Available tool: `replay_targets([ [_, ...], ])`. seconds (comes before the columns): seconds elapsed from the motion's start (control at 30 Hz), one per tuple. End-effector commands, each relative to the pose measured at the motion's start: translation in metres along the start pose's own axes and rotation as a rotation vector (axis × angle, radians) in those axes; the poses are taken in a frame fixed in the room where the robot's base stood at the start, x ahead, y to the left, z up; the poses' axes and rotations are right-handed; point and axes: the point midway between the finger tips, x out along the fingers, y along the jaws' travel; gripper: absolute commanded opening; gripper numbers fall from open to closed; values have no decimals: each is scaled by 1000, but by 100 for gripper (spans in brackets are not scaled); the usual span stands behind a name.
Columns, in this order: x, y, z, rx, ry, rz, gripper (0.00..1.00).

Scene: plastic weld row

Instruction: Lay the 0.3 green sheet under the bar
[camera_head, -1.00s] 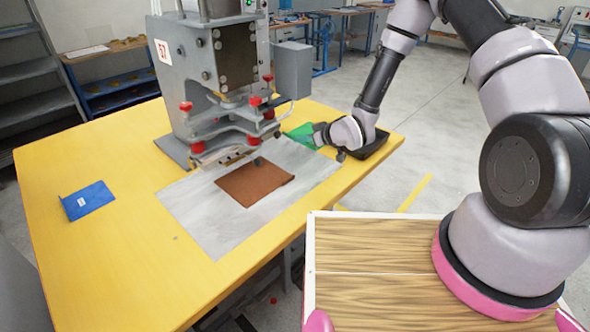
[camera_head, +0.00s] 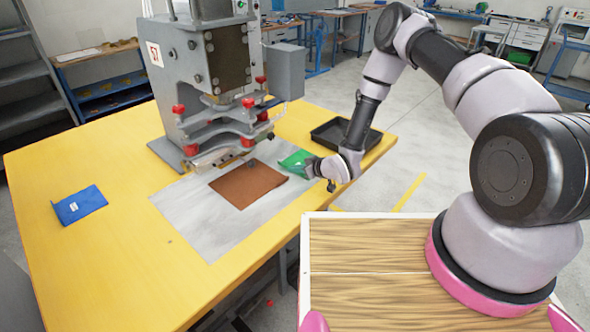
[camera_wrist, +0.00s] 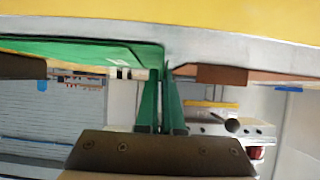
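The green sheet (camera_head: 297,161) is at the right edge of the grey plate (camera_head: 225,235), to the right of the press. My gripper (camera_head: 312,168) is shut on the sheet's right side. In the wrist view the green sheet (camera_wrist: 90,50) spreads to the left from the close-set fingers (camera_wrist: 162,110). The bar (camera_head: 222,151) of the press is to the left of the sheet, above the plate's back part. A brown sheet (camera_head: 247,184) lies flat on the plate in front of the bar. I cannot tell whether the green sheet touches the plate.
The grey press (camera_head: 200,75) with red knobs stands at the back of the yellow table (camera_head: 110,260). An empty black tray (camera_head: 330,132) is at the table's back right. A blue folded sheet (camera_head: 80,204) lies at the left. The table's front left is clear.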

Motion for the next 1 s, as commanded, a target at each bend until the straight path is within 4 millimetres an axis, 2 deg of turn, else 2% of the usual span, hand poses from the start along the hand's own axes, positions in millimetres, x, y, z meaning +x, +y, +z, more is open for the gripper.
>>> replay_targets([
  [0.13,1,0,3,1,-1,0,0],
  [0.2,1,0,2,1,-1,0,31],
  [0.23,1,0,2,1,-1,0,34],
  [0.57,0,0,0,0,0,0,34],
  [0.67,-8,1,0,2,-1,2,34],
  [0.77,-25,1,0,4,-2,2,34],
  [1.0,-78,1,0,3,-2,2,34],
])
